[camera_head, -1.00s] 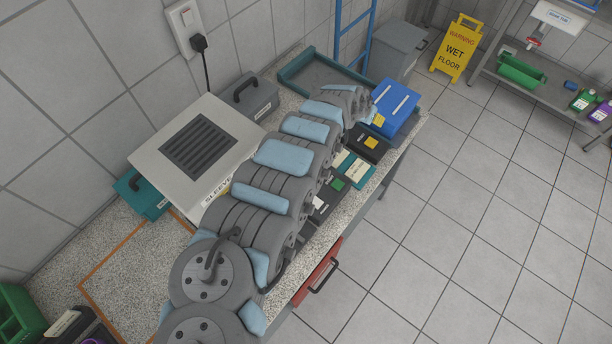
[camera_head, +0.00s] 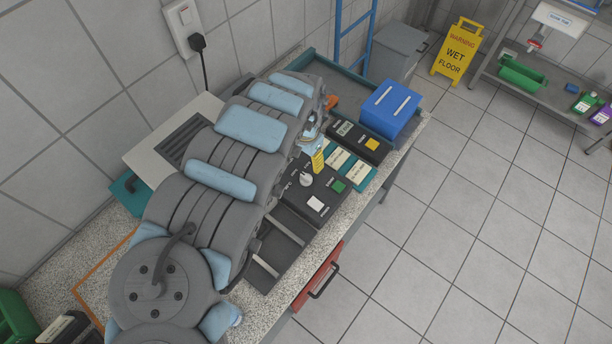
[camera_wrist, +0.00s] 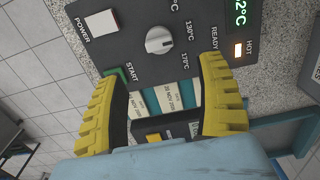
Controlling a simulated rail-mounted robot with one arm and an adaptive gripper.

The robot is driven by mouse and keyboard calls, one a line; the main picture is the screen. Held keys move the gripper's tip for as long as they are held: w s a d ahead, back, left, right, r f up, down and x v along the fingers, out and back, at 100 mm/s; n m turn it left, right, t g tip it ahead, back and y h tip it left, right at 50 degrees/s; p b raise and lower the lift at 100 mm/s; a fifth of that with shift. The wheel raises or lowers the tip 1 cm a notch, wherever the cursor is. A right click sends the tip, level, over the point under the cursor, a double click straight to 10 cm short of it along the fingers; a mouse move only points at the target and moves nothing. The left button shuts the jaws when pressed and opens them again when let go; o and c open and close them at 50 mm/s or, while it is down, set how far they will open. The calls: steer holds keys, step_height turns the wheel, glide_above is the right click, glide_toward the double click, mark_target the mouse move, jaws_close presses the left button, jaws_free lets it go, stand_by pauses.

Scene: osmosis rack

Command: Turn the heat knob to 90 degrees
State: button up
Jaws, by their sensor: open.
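The heat knob (camera_wrist: 159,40) is a round, pale dial on a black control panel (camera_wrist: 140,62). The wrist view shows marks 130°C and 170°C beside it and another cut off at the top edge. Its ridge lies roughly sideways; I cannot tell its exact setting. In the head view the knob (camera_head: 306,180) is a small white dial on the black unit (camera_head: 326,205). My gripper (camera_wrist: 161,72) is open and empty, its yellow fingers apart below the knob in the wrist view, not touching it. In the head view my gripper (camera_head: 318,158) hangs just behind the knob.
A white POWER button (camera_wrist: 101,22) and green START button (camera_wrist: 116,72) flank the knob. Labelled teal packs (camera_head: 350,167), a blue box (camera_head: 390,110) and a pale sleever machine (camera_head: 150,150) share the bench.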

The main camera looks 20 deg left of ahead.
mark_target(306, 176)
steer(key=shift+d+f, duration=0.15)
steer(key=shift+f, duration=4.9)
steer(key=c, duration=1.2)
